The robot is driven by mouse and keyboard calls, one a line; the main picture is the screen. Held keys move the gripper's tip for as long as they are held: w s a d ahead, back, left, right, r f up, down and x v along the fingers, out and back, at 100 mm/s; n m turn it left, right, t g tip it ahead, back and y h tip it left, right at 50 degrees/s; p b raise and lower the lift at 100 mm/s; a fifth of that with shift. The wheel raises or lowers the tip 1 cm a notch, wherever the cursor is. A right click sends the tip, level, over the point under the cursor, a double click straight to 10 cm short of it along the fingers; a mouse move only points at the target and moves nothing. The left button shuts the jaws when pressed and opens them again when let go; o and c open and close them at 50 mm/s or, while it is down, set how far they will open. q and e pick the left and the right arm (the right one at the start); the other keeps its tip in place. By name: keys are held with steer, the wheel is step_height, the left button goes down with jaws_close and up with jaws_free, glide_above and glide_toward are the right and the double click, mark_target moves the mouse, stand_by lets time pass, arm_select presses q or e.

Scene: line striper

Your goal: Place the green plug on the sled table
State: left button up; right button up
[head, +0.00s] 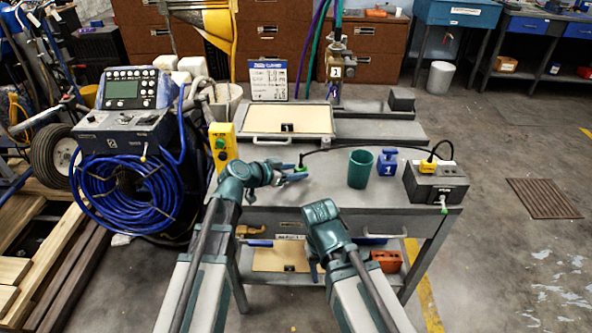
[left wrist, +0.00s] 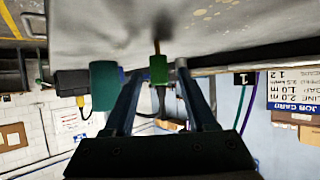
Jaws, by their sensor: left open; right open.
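The small green plug (head: 302,168) is on a black cable above or on the grey table (head: 330,190); I cannot tell if it touches the top. My left gripper (head: 296,173) is open at the plug. In the left wrist view the green plug (left wrist: 158,69) shows between the two spread fingers (left wrist: 154,75), with gaps on both sides. My right gripper (head: 313,270) is open, low at the table's front edge, largely hidden by its own arm. A sled with a tan board and front handle (head: 290,119) stands at the back of the table; I cannot tell whether this is the sled table.
A green cup (head: 361,169) and a blue block marked 1 (head: 387,163) stand right of the plug. A grey box with a yellow plug (head: 436,184) is at the right end. A yellow button box (head: 222,146) stands at the left. The cable arcs across the table.

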arm_select(q)
steer(key=p+v, duration=0.4)
steer(key=v, duration=0.6)
steer(key=s+d+f+g+y, duration=0.2)
steer(key=s+d+f+g, duration=0.45)
steer(key=s, duration=0.25)
steer(key=s+a+f+n+g+y, duration=0.1)
steer(key=s+a+f+n+y, duration=0.1)
steer(key=s+y, duration=0.2)
steer(key=s+a+f+n+g+y, duration=0.1)
steer(key=s+f+n+g+y, duration=0.1)
steer(key=s, duration=0.4)
steer(key=shift+s+a+f+n+y+p, duration=0.35)
steer(key=shift+n+y, duration=0.25)
steer(key=shift+y, duration=0.6)
step_height(320, 180, up, 10)
steer(key=p, duration=0.9)
steer(key=shift+f, duration=0.2)
